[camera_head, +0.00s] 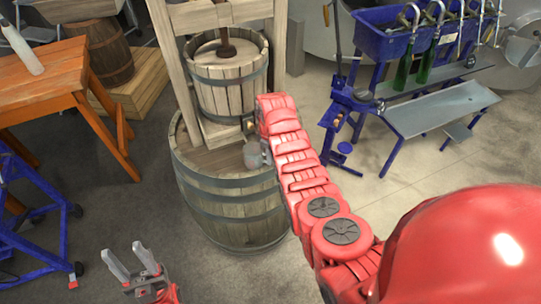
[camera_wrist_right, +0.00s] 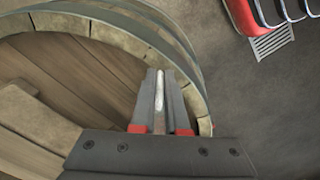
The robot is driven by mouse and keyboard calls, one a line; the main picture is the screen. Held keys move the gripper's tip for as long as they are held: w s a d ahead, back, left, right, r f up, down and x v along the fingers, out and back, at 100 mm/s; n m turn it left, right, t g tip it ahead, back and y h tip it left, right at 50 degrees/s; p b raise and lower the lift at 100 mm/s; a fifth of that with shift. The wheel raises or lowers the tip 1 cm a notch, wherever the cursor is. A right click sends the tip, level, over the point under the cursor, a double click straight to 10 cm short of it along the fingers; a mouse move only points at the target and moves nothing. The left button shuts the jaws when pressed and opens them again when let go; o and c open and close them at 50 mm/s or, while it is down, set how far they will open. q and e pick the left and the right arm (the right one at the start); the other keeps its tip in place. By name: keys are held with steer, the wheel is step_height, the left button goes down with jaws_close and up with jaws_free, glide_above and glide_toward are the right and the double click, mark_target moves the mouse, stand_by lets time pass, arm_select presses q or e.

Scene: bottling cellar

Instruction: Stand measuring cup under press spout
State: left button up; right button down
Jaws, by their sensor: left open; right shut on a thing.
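The wooden press stands in the middle of the head view, its slatted basket (camera_head: 222,92) held in a timber frame above an upright barrel (camera_head: 228,208). A small brass-coloured part (camera_head: 248,123), possibly the spout, shows at the basket's lower right beside my right arm. My left gripper (camera_head: 124,251) is open and empty, left of the barrel.
A blue bottle filler (camera_head: 385,40) with green bottles and a grey shelf is at the right. The barrel top (camera_wrist_right: 65,85) has bare room.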

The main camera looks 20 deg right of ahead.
steer(key=shift+f, duration=0.2)
steer(key=c, duration=0.9)
jaws_free()
steer(key=shift+r, duration=0.2)
steer(key=r+b, duration=0.1)
steer(key=r, duration=0.1)
steer(key=r+b, duration=0.1)
steer(key=r, duration=0.1)
steer(key=shift+w+r+b, duration=0.2)
steer(key=shift+r+b, duration=0.1)
steer(key=shift+r, duration=0.05)
step_height(320, 180, up, 7)
steer(key=p, duration=0.4)
steer(key=shift+s+r, duration=0.15)
